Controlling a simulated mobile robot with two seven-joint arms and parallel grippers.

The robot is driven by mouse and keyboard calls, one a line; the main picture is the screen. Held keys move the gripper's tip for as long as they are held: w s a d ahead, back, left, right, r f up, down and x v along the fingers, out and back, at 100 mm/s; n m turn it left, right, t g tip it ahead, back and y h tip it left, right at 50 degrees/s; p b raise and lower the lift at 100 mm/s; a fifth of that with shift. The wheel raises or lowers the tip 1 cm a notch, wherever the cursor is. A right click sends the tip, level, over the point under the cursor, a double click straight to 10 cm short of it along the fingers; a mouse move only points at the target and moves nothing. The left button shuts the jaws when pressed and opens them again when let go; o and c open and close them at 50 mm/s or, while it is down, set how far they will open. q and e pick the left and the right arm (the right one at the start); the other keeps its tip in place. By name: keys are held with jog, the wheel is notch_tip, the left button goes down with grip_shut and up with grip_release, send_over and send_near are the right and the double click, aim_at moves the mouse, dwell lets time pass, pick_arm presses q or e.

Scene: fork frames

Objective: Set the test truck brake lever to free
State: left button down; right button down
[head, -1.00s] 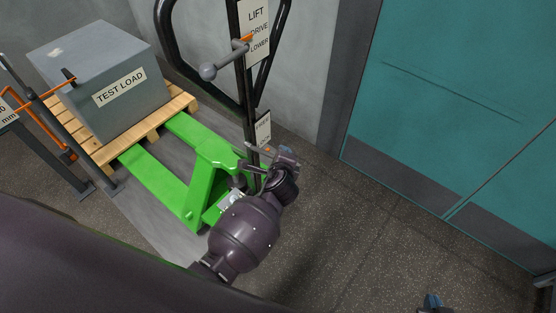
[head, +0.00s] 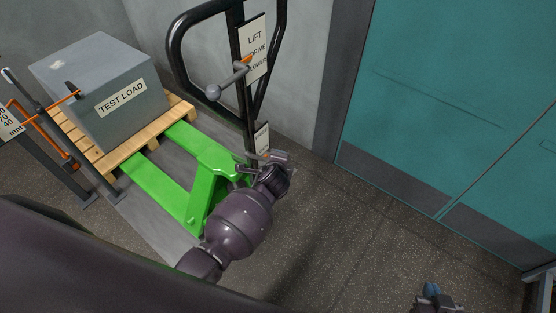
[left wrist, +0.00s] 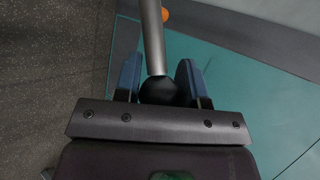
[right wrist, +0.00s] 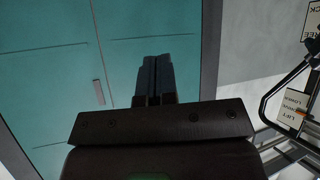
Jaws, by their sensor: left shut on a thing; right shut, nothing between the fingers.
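The green test truck (head: 205,165) stands at left centre with its black upright handle. A small white plate (head: 262,136) low on the handle sits beside my left gripper (head: 263,162). In the left wrist view, my left gripper (left wrist: 158,88) is shut on the black knob (left wrist: 158,92) of a grey lever rod (left wrist: 152,40). An orange part (left wrist: 165,14) shows beyond. In the head view my wrist hides most of this lever. My right gripper (head: 431,292) is at the bottom right, away from the truck. In the right wrist view its fingers (right wrist: 155,80) are together and empty.
A higher lever (head: 228,82) with a grey ball knob sits by the LIFT/DRIVE/LOWER plate (head: 256,40). A grey TEST LOAD box (head: 95,75) rests on a wooden pallet (head: 180,108). Teal doors (head: 430,100) stand at right. Speckled floor (head: 350,225) between is clear.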

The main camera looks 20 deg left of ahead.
pick_arm(q)
jog(key=shift+w+r, duration=0.1)
jog(key=shift+r, duration=0.05)
jog(key=c, duration=0.8)
grip_release()
jog(key=shift+o, duration=0.5)
jog(key=p+v, duration=0.2)
jog(key=v, duration=0.8)
jog(key=shift+s+r, duration=0.2)
jog(key=shift+s, duration=0.2)
pick_arm(e)
jog(key=shift+s+d+r, duration=0.1)
jog(key=shift+s+r, duration=0.1)
jog(key=shift+r, duration=0.25)
jog(key=shift+s+r, duration=0.2)
jog(key=shift+r, duration=0.25)
jog(key=shift+w, duration=0.1)
